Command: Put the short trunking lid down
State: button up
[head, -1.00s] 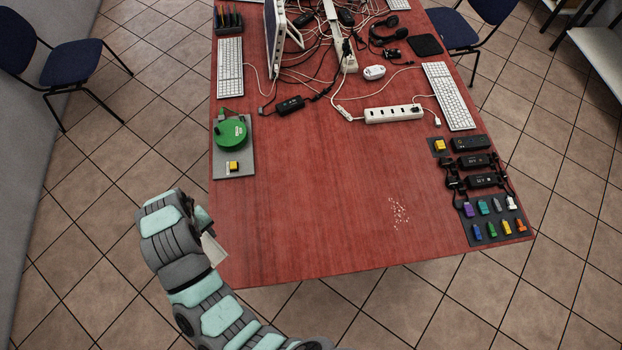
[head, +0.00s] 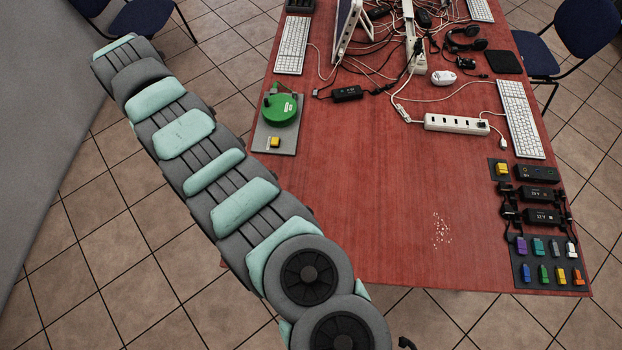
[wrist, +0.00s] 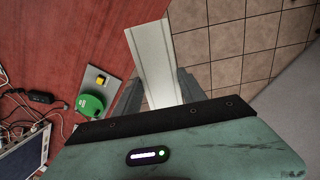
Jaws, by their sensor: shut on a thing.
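The short trunking lid (wrist: 151,48) is a flat white strip in the wrist view. My gripper (wrist: 158,82) is shut on it, with a dark finger on each side. The lid's far end reaches out past the fingers, and its near end is hidden behind the gripper body. In the wrist view the lid lies across the line of the red table's edge, with floor tiles to its right. I cannot tell its height. In the head view my arm stretches to the upper left over the floor, and neither gripper nor lid can be made out.
The red table (head: 370,200) has a bare middle and front, apart from pale crumbs (head: 441,231). A green round device (head: 280,109) and a yellow button (head: 275,142) sit on a grey plate at its left edge. Cables, a white power strip (head: 457,124) and keyboards fill the back.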

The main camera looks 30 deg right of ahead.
jog(key=s+d+f+m+b, duration=0.2)
jog(key=s+d+m+b, duration=0.1)
jog(key=d, duration=1.5)
jog(key=s+d+f+m+b, duration=0.2)
jog(key=d+b, duration=0.2)
jog(key=d, duration=1.3)
jog(key=m+b, duration=0.3)
jog(key=m, duration=0.1)
send_over(412, 204)
notch_tip(412, 204, down, 24)
jog(key=shift+a+f, duration=0.15)
jog(key=shift+f+b, duration=0.6)
jog(key=shift+f, duration=2.15)
jog(key=shift+f, duration=0.1)
